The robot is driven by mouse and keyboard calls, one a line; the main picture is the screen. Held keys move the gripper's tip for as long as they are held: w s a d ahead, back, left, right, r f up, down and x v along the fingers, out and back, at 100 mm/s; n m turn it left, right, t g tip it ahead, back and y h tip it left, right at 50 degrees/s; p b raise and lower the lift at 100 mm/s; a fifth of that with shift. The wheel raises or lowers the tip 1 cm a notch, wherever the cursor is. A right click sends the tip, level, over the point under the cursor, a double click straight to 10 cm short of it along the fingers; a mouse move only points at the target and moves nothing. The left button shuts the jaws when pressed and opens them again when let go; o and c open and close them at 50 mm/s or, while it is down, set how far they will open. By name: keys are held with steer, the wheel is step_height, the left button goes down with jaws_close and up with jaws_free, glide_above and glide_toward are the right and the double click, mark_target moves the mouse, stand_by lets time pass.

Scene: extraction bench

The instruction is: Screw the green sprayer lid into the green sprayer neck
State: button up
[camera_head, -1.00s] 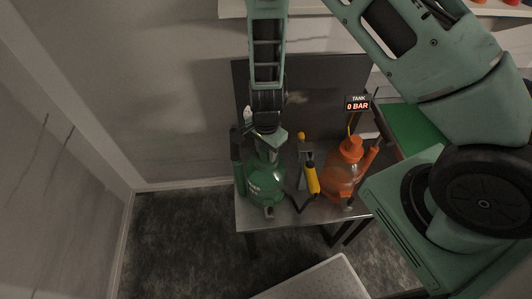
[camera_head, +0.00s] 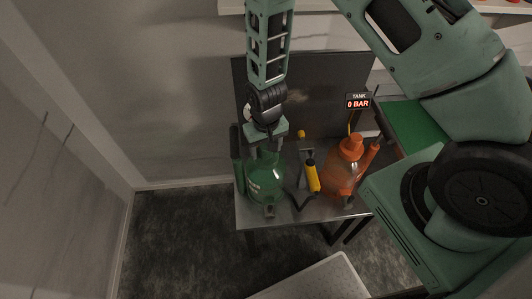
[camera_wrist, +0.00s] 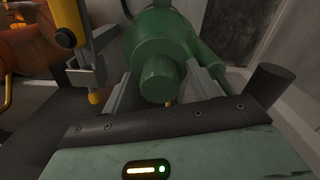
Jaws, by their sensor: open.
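The green sprayer (camera_head: 264,184) stands upright at the left of the metal bench. My gripper (camera_head: 266,150) is right above it, pointing down, and hides its top in the head view. In the wrist view the sprayer's green body (camera_wrist: 160,22) shows beyond a green cylindrical lid (camera_wrist: 158,82). The lid lies between the two spread fingers of my gripper (camera_wrist: 165,90), with a gap visible at the left finger. Whether the right finger touches it I cannot tell. The joint between lid and neck is hidden.
An orange sprayer (camera_head: 344,172) stands to the right. A yellow and black handle (camera_head: 312,178) on a grey stand is between them; it also shows in the wrist view (camera_wrist: 66,20). A display (camera_head: 357,104) reading "0 BAR" is behind. A dark panel (camera_head: 325,80) backs the bench.

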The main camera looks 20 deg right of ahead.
steer(key=n, duration=0.7)
steer(key=shift+n, duration=0.4)
steer(key=n, duration=0.6)
steer(key=shift+n+p, duration=0.3)
steer(key=shift+n, duration=0.1)
steer(key=c, duration=1.1)
steer(key=m, duration=0.3)
steer(key=shift+b, duration=0.3)
steer(key=m, duration=0.4)
steer(key=shift+m, duration=1.6)
steer(key=o, duration=0.7)
steer(key=shift+m, duration=0.9)
steer(key=o, duration=0.4)
